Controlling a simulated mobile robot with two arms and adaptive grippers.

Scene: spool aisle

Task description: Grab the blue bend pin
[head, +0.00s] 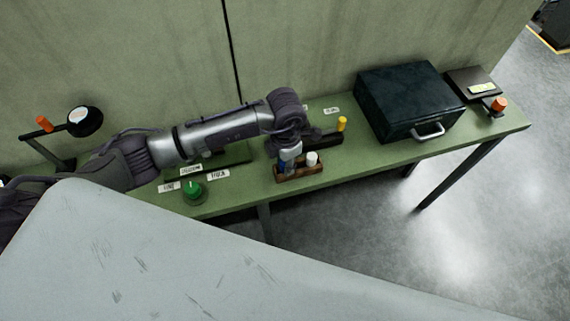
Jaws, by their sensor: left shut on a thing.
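My left arm reaches in from the left over the green bench. My left gripper (286,163) points down at a small brown wooden block (300,174) near the bench's front edge. The gripper is shut on the blue bend pin (283,167), which shows as a small blue patch between the fingers. The pin's lower part is at the block; I cannot tell whether it is still seated in it. A white pin (311,158) stands upright in the same block, just right of the gripper. My right gripper is not in view.
A yellow pin (342,124) stands on a dark holder behind the block. A dark case (411,100) with a handle sits to the right. A green knob (193,188) and white labels are left. The green bench (375,156) is clear in front of the case.

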